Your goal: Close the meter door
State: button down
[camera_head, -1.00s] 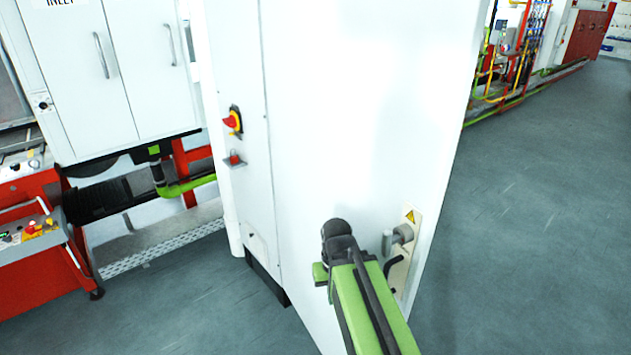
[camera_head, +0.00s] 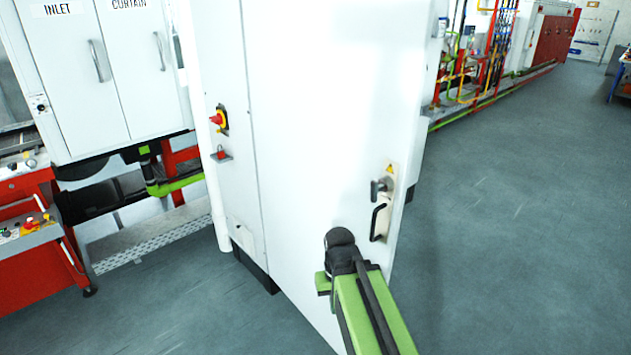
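The tall white cabinet's front panel (camera_head: 320,120), which looks like the meter door, fills the middle of the view. A vertical seam runs down its left side. Near its right edge are a grey latch (camera_head: 381,187), a black pull handle (camera_head: 377,222) and a yellow warning label. I cannot tell for sure how far the door stands open. My green arm reaches up from the bottom, its black joint in front of the panel's lower part, below and left of the handle. My gripper's fingers do not show.
A red and yellow switch (camera_head: 218,119) is on the cabinet's left face. A red control console (camera_head: 30,240) and white double doors (camera_head: 105,75) stand at the left. Colored pipes (camera_head: 480,60) run behind at the right. The grey floor (camera_head: 520,230) at the right is clear.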

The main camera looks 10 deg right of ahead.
aim_at(337, 85)
jog(key=u, duration=0.25)
jog(key=i, duration=0.6)
jog(key=z, duration=0.4)
jog(key=k, duration=0.55)
jog(key=u, duration=1.4)
jog(key=i, duration=0.5)
jog(key=u, duration=0.3)
